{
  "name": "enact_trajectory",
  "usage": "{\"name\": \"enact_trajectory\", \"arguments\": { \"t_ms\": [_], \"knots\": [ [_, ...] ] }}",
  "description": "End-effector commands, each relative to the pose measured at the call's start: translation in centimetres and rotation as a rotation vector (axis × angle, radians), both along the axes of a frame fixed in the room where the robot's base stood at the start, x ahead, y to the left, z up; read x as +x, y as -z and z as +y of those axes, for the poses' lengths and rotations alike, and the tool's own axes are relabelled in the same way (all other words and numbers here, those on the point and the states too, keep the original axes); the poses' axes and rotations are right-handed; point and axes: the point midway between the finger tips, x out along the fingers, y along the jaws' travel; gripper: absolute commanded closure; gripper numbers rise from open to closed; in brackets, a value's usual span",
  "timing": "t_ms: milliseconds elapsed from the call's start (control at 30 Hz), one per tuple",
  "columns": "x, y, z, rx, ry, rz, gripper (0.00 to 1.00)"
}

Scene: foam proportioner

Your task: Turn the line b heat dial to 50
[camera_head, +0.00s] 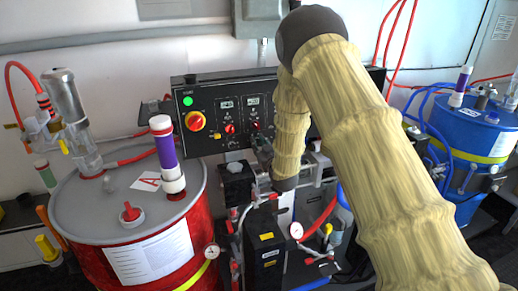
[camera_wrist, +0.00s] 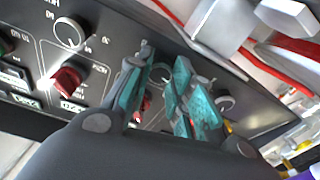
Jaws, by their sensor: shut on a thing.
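My gripper (camera_wrist: 163,82) reaches the black control panel (camera_head: 208,142), its teal finger pads on either side of a small dial with a pale ring (camera_wrist: 160,70). It appears shut on this dial, which I take for the line b heat dial; the fingers hide most of its knob, and I cannot read its setting. A similar dial with a pale ring (camera_wrist: 69,33) is at the upper left of the wrist view.
A red knob (camera_wrist: 66,82) sits left of the fingers, and another red knob (camera_wrist: 144,106) shows between them. Another dial (camera_wrist: 225,102) lies right of them. A red drum (camera_head: 130,215) stands left, a blue drum (camera_head: 470,130) right. Hoses and a gauge (camera_head: 296,230) lie below the panel.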

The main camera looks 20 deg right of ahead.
Motion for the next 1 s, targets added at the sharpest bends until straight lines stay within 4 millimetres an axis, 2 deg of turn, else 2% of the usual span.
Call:
{"name": "enact_trajectory", "arguments": {
  "t_ms": [1000],
  "knots": [
    [0.02, 0.17, 0.19, 0.95, 0.176, 0.03, 1.0]
  ]
}}
